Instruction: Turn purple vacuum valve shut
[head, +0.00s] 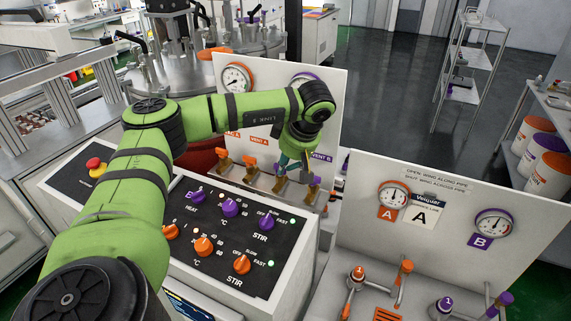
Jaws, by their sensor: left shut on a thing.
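My left gripper (290,164) reaches down from the end of the green arm to the valve row at the foot of the upright white panel (328,108). It is shut on a purple valve handle (277,168), which it mostly hides. I cannot tell which way that handle points. Another purple valve (312,180) stands just to the right, below the label "VENT B". Two orange valves, a left one (222,158) and a right one (250,162), stand to the left of the gripper. My right gripper is not in view.
A black control panel (150,205) with purple and orange knobs and a red stop button (95,166) lies in front. A second white gauge panel (450,210) stands at right, with more orange and purple valves below. A metal vessel (165,75) stands behind.

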